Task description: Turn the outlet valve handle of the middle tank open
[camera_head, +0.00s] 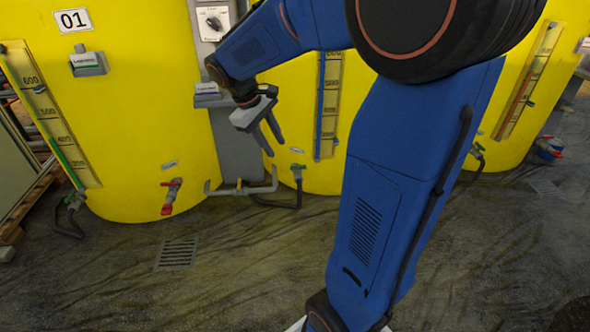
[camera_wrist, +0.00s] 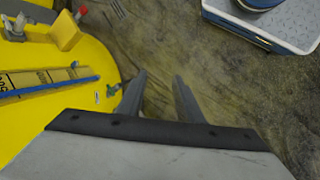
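The middle tank (camera_head: 345,175) is yellow and stands behind my arm, which hides much of it. Its level gauge (camera_head: 328,105) shows to the left of my arm. My gripper (camera_head: 275,148) is open and empty, pointing down, up and to the left of this valve in the picture. In the wrist view, the two fingers (camera_wrist: 160,78) are apart, and a small green fitting (camera_wrist: 113,90) shows left of them.
Tank 01 (camera_head: 130,130) stands at left with a red-handled valve (camera_head: 169,197). A grey pipe (camera_head: 243,190) runs low between the tanks, and a black hose (camera_head: 285,203) lies below the middle valve. Another yellow tank (camera_head: 515,110) is at right. The floor around the drain grate (camera_head: 177,254) is clear.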

